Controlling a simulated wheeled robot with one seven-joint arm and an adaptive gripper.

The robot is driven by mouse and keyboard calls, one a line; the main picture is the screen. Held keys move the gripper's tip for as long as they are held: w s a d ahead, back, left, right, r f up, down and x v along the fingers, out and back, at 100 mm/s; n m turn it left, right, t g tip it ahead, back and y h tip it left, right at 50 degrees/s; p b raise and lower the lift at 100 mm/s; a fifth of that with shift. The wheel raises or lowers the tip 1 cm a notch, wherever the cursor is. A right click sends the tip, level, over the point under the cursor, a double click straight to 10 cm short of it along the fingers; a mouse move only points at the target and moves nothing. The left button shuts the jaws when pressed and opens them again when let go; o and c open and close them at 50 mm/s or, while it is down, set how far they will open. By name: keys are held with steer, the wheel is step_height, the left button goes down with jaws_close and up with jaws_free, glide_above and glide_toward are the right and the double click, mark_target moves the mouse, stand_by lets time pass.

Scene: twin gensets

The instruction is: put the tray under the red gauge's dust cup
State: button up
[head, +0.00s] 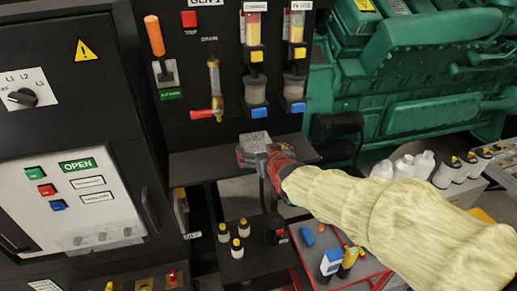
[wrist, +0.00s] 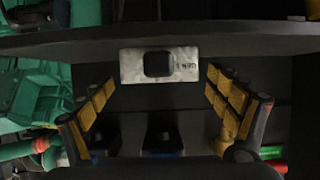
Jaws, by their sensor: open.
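A small grey metal tray (head: 255,140) lies on the dark shelf under the gauges. In the wrist view, which looks upside down, the tray (wrist: 187,66) has a dark square at its middle and lettering at one end. My gripper (head: 266,160) is open at the shelf's front; in the wrist view its fingers (wrist: 160,88) spread to either side of the tray, without clear contact. Two gauges with clear cups hang above: the left cup (head: 255,92) is over the tray, the right cup (head: 294,87) is further right.
The shelf (head: 205,165) is bare to the tray's left. A red-handled drain valve (head: 207,114) hangs left of the gauges. Several small bottles (head: 236,248) stand below. A green engine (head: 425,75) is at right, a control cabinet (head: 70,140) at left.

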steer(key=v, duration=0.9)
steer(key=s+d+f+m+g+h, duration=0.1)
steer(key=s+d+f+g, duration=0.1)
steer(key=s+d, duration=0.3)
steer(key=s+d+f+m+g+h, duration=0.1)
steer(key=s+d, duration=0.4)
steer(key=s, duration=0.8)
steer(key=s+d+f+m+g+h, duration=0.1)
steer(key=s+d+f+g, duration=0.3)
steer(key=s, duration=0.5)
steer(key=shift+d+h+b, duration=0.4)
steer(key=shift+d, duration=0.75)
steer(key=shift+f, duration=0.1)
steer(key=shift+s+f, duration=0.1)
step_height(320, 180, down, 26)
steer(key=b, duration=2.6)
